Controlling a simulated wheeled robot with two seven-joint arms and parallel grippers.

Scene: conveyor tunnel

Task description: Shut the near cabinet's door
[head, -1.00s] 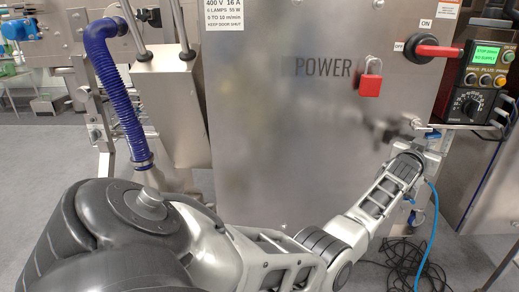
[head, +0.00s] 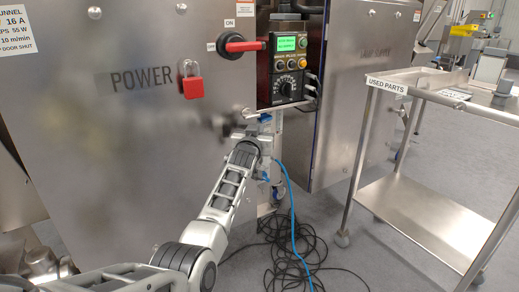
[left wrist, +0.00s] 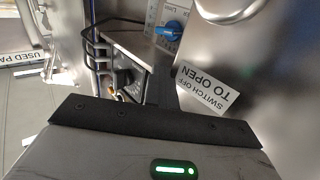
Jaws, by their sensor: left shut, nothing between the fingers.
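The near cabinet's door (head: 130,135) is a broad steel panel marked POWER, with a red padlock (head: 191,82) and a red switch lever (head: 240,46). My left gripper (head: 262,125) is low by the door's right edge, partly hidden behind my wrist. In the left wrist view my gripper's dark finger (left wrist: 164,92) points toward the steel, beside a white "SWITCH OFF TO OPEN" label (left wrist: 208,92). The gripper is shut and empty. I cannot tell whether it touches the door or how wide any door gap is. My right gripper is not in view.
A control box (head: 290,65) with a green screen is right of the door. Beyond it stands the lamp supply cabinet (head: 360,95). A steel trolley (head: 425,205) labelled USED PARTS is at the right. Black cables (head: 295,255) and a blue hose (head: 291,215) lie on the floor.

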